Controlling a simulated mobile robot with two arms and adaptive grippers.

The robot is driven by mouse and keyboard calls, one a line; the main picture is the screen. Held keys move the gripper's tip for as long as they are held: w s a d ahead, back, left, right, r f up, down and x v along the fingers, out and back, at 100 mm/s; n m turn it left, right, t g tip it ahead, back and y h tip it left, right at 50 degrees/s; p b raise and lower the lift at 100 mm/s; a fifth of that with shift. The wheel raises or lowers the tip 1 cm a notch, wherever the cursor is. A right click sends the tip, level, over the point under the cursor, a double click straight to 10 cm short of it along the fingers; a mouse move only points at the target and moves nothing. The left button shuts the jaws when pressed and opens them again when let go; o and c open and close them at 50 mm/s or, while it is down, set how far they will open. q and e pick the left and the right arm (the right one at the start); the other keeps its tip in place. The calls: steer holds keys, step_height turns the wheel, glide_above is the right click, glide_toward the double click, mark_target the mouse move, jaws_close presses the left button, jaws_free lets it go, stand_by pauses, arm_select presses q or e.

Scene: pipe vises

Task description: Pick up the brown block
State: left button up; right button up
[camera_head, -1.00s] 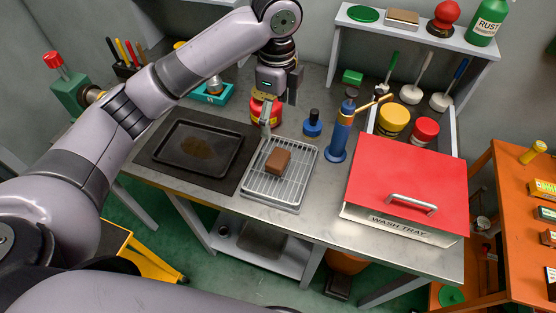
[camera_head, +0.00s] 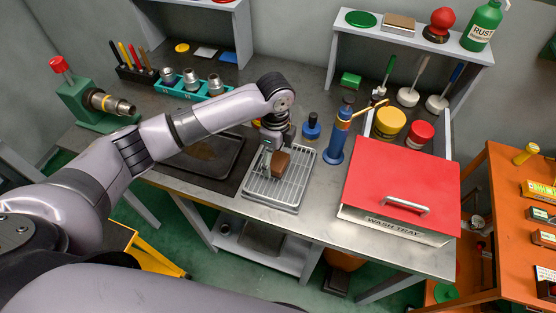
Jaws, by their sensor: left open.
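The brown block (camera_head: 281,162) sits on the wire rack of a shallow metal tray (camera_head: 291,198) on the workbench. My left gripper (camera_head: 270,163) points down at the block from above. It is open, with a finger showing along the block's left side. The other finger is hard to make out, and I cannot tell whether either touches the block. The gripper covers the block's far part. My right gripper is not in view.
A dark pan (camera_head: 217,157) lies left of the rack, partly under my arm. A blue torch-like bottle (camera_head: 340,132) and a small blue bottle (camera_head: 311,126) stand close on the right. The red-lidded wash tray (camera_head: 400,175) is further right.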

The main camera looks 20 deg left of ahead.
arm_select(q)
steer(key=shift+f, duration=1.2)
steer(key=shift+c, duration=0.5)
steer(key=c, duration=1.2)
